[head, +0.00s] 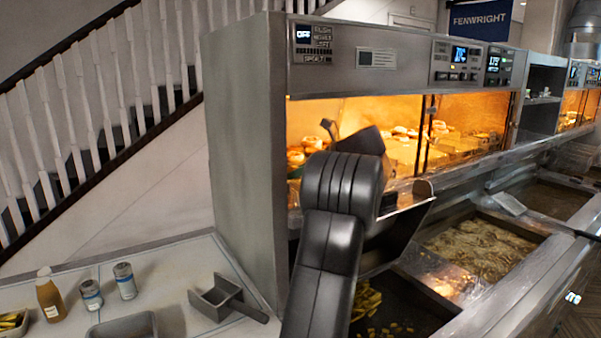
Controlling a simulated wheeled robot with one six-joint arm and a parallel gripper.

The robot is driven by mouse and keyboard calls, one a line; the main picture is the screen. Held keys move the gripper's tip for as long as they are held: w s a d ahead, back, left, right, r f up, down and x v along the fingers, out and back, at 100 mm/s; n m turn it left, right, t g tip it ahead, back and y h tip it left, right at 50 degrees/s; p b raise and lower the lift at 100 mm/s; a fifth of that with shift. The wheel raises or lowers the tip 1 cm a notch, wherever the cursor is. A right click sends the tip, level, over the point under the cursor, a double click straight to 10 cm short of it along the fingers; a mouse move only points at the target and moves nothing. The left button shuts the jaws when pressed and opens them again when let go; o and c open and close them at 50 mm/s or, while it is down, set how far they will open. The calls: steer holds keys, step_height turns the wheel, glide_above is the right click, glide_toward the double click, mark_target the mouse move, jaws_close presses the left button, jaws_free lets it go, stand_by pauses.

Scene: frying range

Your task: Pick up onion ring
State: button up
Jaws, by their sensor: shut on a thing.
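Golden onion rings (296,157) lie in the lit warming cabinet at its left end, and more of them (438,126) lie farther right behind the glass. My black arm rises from the bottom middle and reaches into the cabinet's opening. My gripper (328,130) shows only as a small dark part left of my wrist, against the left group of rings. It is shut on an onion ring (313,142), largely hidden by the gripper and arm. I cannot tell whether this ring is clear of the pile.
The steel warming cabinet (243,150) has a solid left side wall. Fryer vats (484,247) run along the right below it. A white counter (190,270) at lower left holds a metal scoop (222,300), a sauce bottle (50,296) and two shakers (125,281).

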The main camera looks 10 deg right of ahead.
steer(key=shift+r+p, duration=0.4)
steer(key=shift+r, duration=0.45)
steer(key=shift+d+r, duration=0.15)
steer(key=shift+r, duration=0.1)
steer(key=s+d+p, duration=0.1)
steer(key=s+d, duration=0.8)
steer(key=d, duration=0.4)
steer(key=s+d+p, duration=0.2)
steer(key=s+d, duration=0.7)
steer(key=d, duration=0.4)
steer(key=shift+d+f, duration=0.15)
steer(key=shift+f, duration=0.05)
